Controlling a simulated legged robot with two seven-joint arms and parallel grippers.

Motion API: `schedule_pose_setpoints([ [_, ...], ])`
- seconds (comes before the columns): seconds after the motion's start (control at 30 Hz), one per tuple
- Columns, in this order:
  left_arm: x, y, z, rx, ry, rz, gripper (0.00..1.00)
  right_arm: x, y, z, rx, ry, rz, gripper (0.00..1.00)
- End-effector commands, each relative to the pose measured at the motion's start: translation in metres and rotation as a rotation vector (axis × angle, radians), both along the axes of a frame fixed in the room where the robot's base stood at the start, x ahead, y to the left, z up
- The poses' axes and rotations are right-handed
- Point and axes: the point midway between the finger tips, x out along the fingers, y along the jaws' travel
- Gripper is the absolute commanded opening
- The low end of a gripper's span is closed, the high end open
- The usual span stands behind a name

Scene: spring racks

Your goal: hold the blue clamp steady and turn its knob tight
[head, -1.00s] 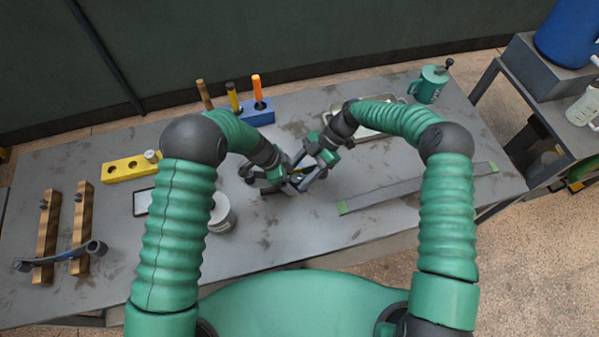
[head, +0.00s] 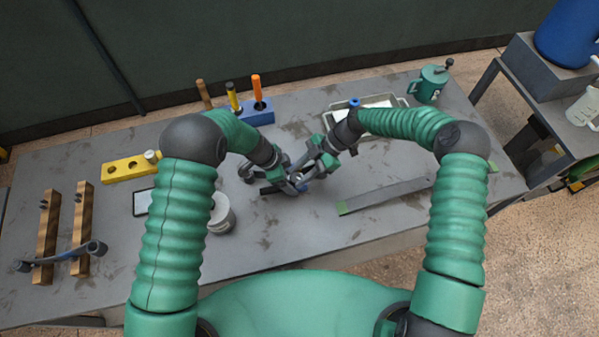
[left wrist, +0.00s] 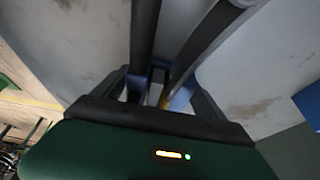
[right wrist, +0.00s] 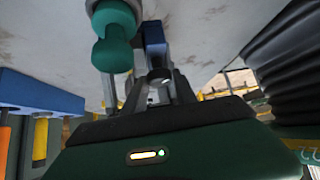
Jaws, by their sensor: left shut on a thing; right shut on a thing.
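In the head view my left gripper (head: 283,176) and right gripper (head: 307,173) meet close together over the middle of the bench. Both are shut. A small patch of the blue clamp (head: 303,188) shows at their tips; the jaws hide most of it. In the left wrist view a blue part (left wrist: 182,96) sits between the fingers of my left gripper. In the right wrist view a blue part (right wrist: 154,38) stands just beyond the fingers of my right gripper. A green rounded piece (right wrist: 113,32) is beside it; I cannot tell whether it is the knob.
A long grey bar (head: 385,194) lies at right. A yellow block (head: 125,171) lies left.

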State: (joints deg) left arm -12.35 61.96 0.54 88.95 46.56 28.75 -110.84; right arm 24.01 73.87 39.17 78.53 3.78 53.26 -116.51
Motion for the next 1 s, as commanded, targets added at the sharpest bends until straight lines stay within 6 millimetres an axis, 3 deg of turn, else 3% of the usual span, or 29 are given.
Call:
schedule_pose_setpoints([
  [0.17,-0.0001,-0.0011,0.0011,-0.002,0.000,-0.001,0.11,-0.0005,-0.0012,0.0006,-0.001,-0.002,-0.116,0.00],
  [0.43,-0.0004,-0.0013,0.0009,-0.002,0.001,-0.002,0.11,0.0001,-0.0007,0.0006,-0.001,-0.002,-0.127,0.00],
  [0.47,-0.0004,-0.0013,0.0009,-0.002,0.001,-0.002,0.11,0.0001,-0.0008,0.0006,0.000,-0.002,-0.127,0.35],
  [0.6,-0.0006,-0.0014,0.0010,-0.002,0.002,-0.002,0.11,-0.0001,-0.0007,0.0005,-0.001,-0.002,-0.126,0.53],
  [1.0,-0.0008,-0.0014,0.0008,-0.002,0.002,-0.002,0.11,0.0014,-0.0069,0.0069,0.000,-0.002,-0.125,0.55],
])
